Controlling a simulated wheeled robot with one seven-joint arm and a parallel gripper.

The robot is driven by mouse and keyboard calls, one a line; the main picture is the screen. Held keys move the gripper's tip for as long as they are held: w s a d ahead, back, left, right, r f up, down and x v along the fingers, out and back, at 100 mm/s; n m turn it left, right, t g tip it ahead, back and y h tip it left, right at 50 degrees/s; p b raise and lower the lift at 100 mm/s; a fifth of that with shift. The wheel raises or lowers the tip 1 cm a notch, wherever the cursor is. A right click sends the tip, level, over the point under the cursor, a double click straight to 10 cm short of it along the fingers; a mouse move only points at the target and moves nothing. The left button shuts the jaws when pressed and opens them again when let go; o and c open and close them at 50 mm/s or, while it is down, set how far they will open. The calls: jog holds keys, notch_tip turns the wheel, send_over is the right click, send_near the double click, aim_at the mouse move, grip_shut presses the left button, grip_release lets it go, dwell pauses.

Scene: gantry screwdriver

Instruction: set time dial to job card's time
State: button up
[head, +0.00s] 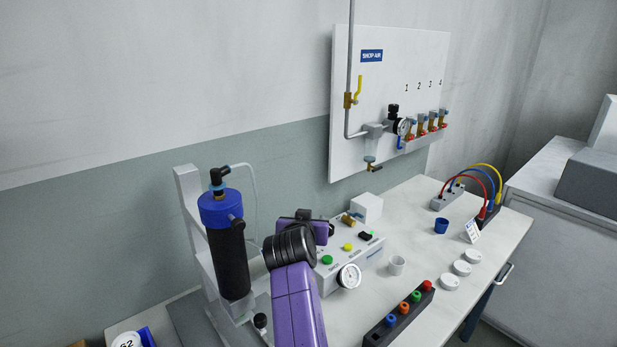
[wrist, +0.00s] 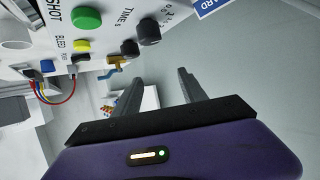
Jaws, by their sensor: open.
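The time dial (wrist: 149,30) is a black knob beside the "TIME s" label and a number scale on the white control box. A second black knob (wrist: 122,48) sits close to it. The dial's setting is too small to read. Part of a blue label ending in "ARD" (wrist: 214,6) shows at the top edge of the wrist view, perhaps the job card; no time is legible. My gripper (wrist: 161,88) is open and empty, its fingers apart from the dial. In the head view, my purple and black wrist is beside the control box (head: 352,266) and hides its left part.
The box carries a green button (wrist: 87,18), a yellow button (wrist: 82,46) and a gauge (head: 349,276). A black-and-blue cylinder (head: 228,245) stands left of my arm.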

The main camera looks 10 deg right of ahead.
notch_tip(320, 180, up, 14)
jog(key=shift+p, duration=0.35)
jog(key=s+f+n+y+p, duration=0.1)
jog(key=f+n+y, duration=0.1)
jog(key=f, duration=0.3)
jog(key=s+f+n+y+p, duration=0.1)
jog(key=s+f+n+y, duration=0.1)
jog(key=f, duration=0.3)
jog(key=s+f+n+g+y+p, duration=0.1)
jog(key=s+f+y+p, duration=0.1)
jog(key=f, duration=0.3)
jog(key=shift+d+n+y, duration=0.3)
jog(key=shift+n+y, duration=0.1)
jog(key=shift+y, duration=0.1)
jog(key=shift+n+t+y, duration=0.4)
jog(key=shift+n+y, duration=0.5)
jog(key=s+d+f, duration=0.1)
jog(key=s+d+f+p, duration=0.1)
jog(key=shift+s+d, duration=0.35)
jog(key=shift+s, duration=0.05)
jog(key=shift+b+x, duration=0.3)
jog(key=shift+x, duration=3.55)
grip_shut()
